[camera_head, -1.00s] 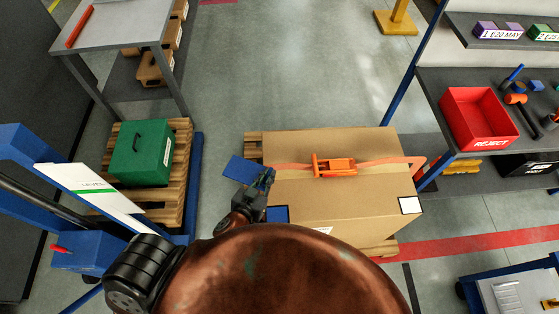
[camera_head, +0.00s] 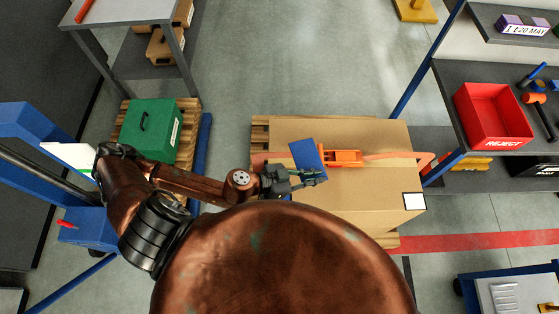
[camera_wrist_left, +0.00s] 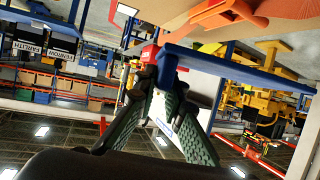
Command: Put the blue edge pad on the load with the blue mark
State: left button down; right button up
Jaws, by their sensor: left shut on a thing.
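The blue edge pad (camera_head: 308,157) is a flat blue plate. My left gripper (camera_head: 297,180) is shut on it and holds it over the left part of a brown carton load (camera_head: 365,205), tilted. In the left wrist view the pad (camera_wrist_left: 235,69) spans beyond the fingers (camera_wrist_left: 165,62), close to the carton (camera_wrist_left: 190,12). I cannot tell whether it touches the carton or strap. An orange strap (camera_head: 395,156) with an orange ratchet (camera_head: 345,158) crosses the carton's top. The carton's blue mark is hidden now. My right gripper is not in view.
A green case (camera_head: 150,127) stands on a pallet at left, beside a blue lift carrier (camera_head: 85,226). A shelf at right holds a red reject bin (camera_head: 490,114). A grey table (camera_head: 110,12) stands at back left. The floor behind the carton is clear.

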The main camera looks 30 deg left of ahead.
pick_arm(q)
jog(key=shift+s+a+f+m+g+h, duration=1)
jog(key=shift+s+f+m+g, duration=0.75)
jog(key=shift+f, duration=0.6)
jog(key=shift+t, duration=0.25)
jog(key=w+a+f+b, duration=0.1)
jog(key=w+a+f, duration=0.1)
jog(key=a+f, duration=0.1)
jog(key=w+a+f+b, duration=0.1)
jog(key=w+a+f, duration=0.1)
jog(key=a, duration=0.2)
jog(key=w+a+f+b, duration=0.1)
jog(key=w+a+f, duration=0.1)
jog(key=a+f, duration=0.1)
jog(key=shift+a+f+b, duration=0.3)
jog(key=shift+a+f, duration=0.05)
jog(key=shift+a, duration=0.2)
jog(key=shift+w+a+f, duration=0.25)
jog(key=shift+a+f, duration=0.25)
jog(key=shift+f, duration=0.15)
jog(key=shift+f+b, duration=0.35)
jog(key=shift+f, duration=1.1)
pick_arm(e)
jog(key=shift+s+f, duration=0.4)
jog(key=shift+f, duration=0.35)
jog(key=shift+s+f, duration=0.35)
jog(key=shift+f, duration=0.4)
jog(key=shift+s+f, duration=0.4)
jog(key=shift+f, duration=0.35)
